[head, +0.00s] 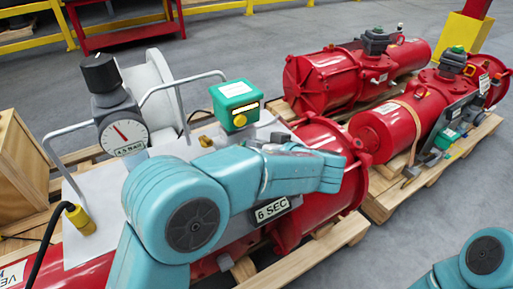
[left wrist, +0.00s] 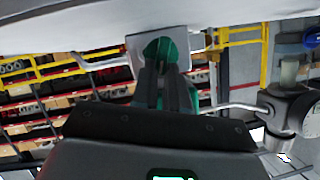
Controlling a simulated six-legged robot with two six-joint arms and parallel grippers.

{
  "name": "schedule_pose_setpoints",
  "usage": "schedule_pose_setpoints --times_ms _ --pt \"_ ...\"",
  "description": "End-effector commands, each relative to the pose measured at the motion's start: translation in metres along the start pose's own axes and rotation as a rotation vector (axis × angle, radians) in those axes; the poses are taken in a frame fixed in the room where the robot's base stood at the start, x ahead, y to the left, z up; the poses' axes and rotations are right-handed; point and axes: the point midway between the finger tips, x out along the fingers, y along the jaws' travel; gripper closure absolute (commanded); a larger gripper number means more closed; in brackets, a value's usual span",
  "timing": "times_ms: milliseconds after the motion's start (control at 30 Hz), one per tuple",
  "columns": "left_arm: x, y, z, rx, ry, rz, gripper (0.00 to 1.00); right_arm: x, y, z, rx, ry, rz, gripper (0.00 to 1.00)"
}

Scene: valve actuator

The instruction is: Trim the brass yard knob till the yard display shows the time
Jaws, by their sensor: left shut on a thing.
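My left gripper (head: 272,139) is over the red actuator, to the right of and below a green box (head: 236,104). In the left wrist view the dark fingers (left wrist: 166,86) are close together in front of a green shape (left wrist: 160,50) and a grey plate. A brass fitting (head: 206,141) shows left of the gripper, apart from it. A plate reading "6 SEC" (head: 271,209) is below the gripper. The green box has a small lit window, too small to read. My right gripper is out of view.
A pressure gauge (head: 124,133) with a black knob (head: 100,72) and bent grey pipes stands at left. Red actuators (head: 326,80) lie on pallets at right. A wooden crate (head: 20,165) is at the left edge.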

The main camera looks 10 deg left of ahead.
Motion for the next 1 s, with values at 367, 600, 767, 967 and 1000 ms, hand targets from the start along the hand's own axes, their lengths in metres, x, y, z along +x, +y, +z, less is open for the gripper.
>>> schedule_pose_setpoints --times_ms 367,600,767,967,1000 --pt "0.0012 0.0050 0.0003 0.200 0.000 -0.085 1.00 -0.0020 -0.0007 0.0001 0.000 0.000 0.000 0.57" --pt "0.0016 0.0060 0.0002 0.250 0.000 -0.107 1.00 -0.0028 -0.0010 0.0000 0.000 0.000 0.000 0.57" --pt "0.0018 0.0060 0.0002 0.258 0.000 -0.110 1.00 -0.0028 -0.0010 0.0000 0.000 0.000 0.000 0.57" --pt "0.0020 0.0059 0.0001 0.257 0.000 -0.110 1.00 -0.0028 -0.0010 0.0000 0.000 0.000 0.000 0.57" --pt "0.0020 0.0059 0.0001 0.257 0.000 -0.110 1.00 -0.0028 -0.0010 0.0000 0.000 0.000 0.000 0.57"
